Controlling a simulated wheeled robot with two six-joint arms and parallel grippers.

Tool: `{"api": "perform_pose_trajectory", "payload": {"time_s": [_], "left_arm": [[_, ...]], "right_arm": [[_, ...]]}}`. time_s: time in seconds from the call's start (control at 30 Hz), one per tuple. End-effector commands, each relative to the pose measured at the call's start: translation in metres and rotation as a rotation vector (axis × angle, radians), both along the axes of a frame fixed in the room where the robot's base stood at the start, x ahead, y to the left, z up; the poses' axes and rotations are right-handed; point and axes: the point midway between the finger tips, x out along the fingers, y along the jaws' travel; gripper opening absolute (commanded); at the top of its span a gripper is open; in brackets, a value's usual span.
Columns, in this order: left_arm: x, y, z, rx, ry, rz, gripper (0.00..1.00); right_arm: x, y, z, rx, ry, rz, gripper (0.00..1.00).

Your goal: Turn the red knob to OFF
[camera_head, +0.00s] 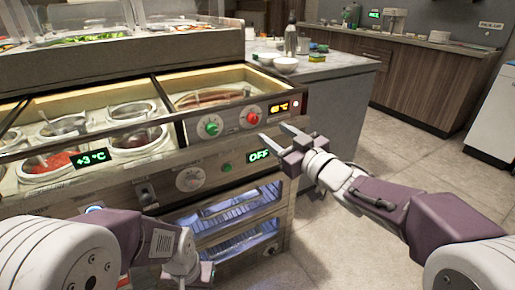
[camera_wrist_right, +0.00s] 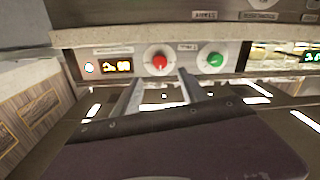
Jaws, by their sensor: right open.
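The red knob (camera_head: 251,116) is on the front panel of the counter unit, right of a green knob (camera_head: 210,126). The wrist view appears upside down; there the red knob (camera_wrist_right: 158,61) sits just beyond and between my right fingertips, with the green knob (camera_wrist_right: 212,60) to its right. A small white mark shows on the red knob, but its setting is hard to read. My right gripper (camera_head: 273,131) is open and empty in front of the panel, apparently not touching the knob. My left gripper (camera_head: 205,273) is low at the front, and its jaws are unclear.
An orange display (camera_head: 279,108) is lit right of the red knob. A green OFF display (camera_head: 259,155) and a grey dial (camera_head: 189,179) are lower. Sauce wells (camera_head: 132,112) are at left. The floor (camera_head: 400,140) at right is clear.

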Motion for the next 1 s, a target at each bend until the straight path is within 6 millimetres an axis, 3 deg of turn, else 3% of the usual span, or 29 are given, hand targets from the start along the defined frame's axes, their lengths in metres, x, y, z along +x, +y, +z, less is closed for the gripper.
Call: {"api": "perform_pose_trajectory", "payload": {"time_s": [0.23, 0.63, 1.0], "left_arm": [[0.000, 0.000, -0.005, 0.000, -0.001, 0.000, 0.00], [0.000, 0.000, -0.026, 0.000, 0.000, 0.000, 0.00], [0.000, 0.000, -0.027, 0.000, 0.000, 0.000, 0.00]], "right_arm": [[0.007, 0.006, -0.002, 0.000, 0.000, 0.002, 0.50], [0.066, 0.049, -0.002, -0.001, 0.001, 0.000, 0.50], [0.073, 0.054, 0.000, 0.000, 0.002, -0.001, 0.47]]}}
